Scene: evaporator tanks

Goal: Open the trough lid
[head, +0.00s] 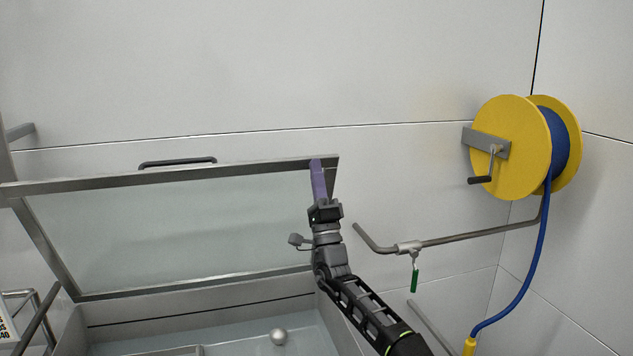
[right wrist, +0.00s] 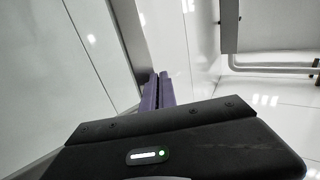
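The trough lid (head: 180,225) is a clear panel in a grey metal frame. It stands raised and tilted up at the back of the trough, with a dark handle (head: 178,162) on its far top edge. The trough (head: 72,335) is open below it. My right gripper (head: 316,166) reaches up at the lid's right end, its purple fingers against or just beside the frame's upper right corner. In the right wrist view the fingers (right wrist: 158,86) are close together beside the lid frame (right wrist: 130,40), with nothing seen between them. My left gripper is not in view.
A yellow hose reel (head: 510,145) with a blue hose (head: 535,255) hangs on the right wall. A metal pipe (head: 465,240) with a green-handled valve (head: 414,280) runs right of my arm. A silver ball (head: 279,336) shows inside the trough.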

